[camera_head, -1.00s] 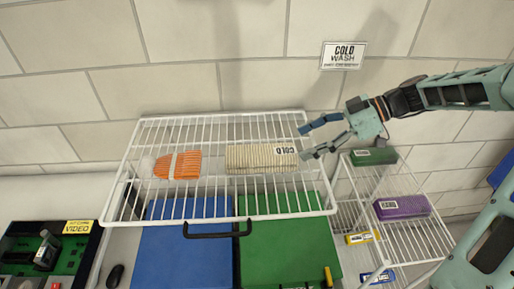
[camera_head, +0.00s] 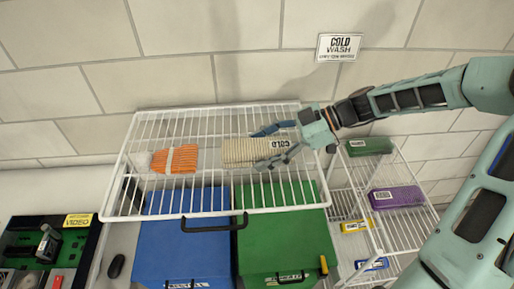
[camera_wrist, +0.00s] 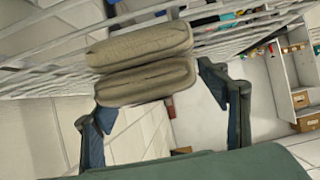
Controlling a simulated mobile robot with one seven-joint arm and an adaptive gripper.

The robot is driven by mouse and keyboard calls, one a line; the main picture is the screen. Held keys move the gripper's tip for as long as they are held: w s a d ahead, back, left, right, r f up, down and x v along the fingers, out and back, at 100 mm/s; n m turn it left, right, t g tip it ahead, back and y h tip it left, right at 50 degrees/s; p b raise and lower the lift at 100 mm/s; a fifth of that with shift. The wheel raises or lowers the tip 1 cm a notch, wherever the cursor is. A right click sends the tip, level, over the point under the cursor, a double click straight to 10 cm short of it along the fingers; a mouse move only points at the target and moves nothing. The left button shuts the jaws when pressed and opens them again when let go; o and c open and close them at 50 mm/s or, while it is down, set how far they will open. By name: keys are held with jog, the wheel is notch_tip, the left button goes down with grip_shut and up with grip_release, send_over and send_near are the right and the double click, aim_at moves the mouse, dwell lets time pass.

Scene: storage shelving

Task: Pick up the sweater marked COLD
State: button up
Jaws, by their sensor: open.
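The sweater marked COLD (camera_head: 242,151) is a folded, beige ribbed bundle lying on the white wire shelf, with its COLD label at its right end. In the wrist view the folded sweater (camera_wrist: 145,62) lies ahead, between the lines of the two fingers. My gripper (camera_head: 268,146) is at the sweater's right end, fingers spread, one toward the back side and one toward the front side. In the wrist view my gripper (camera_wrist: 155,100) is open with nothing clamped. I cannot tell whether a finger touches the cloth.
An orange folded item (camera_head: 175,159) with a pale band lies left on the wire shelf (camera_head: 206,207). Blue (camera_head: 185,250) and green (camera_head: 285,240) boxes stand below. A right-hand rack holds a purple item (camera_head: 397,197) and a green item (camera_head: 369,147). A COLD WASH sign (camera_head: 339,46) hangs on the wall.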

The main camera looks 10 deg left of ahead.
jog(key=shift+x, duration=0.8)
jog(key=shift+c, duration=0.6)
jog(key=c, duration=1.3)
jog(key=shift+r, duration=0.15)
jog(key=shift+c, duration=0.2)
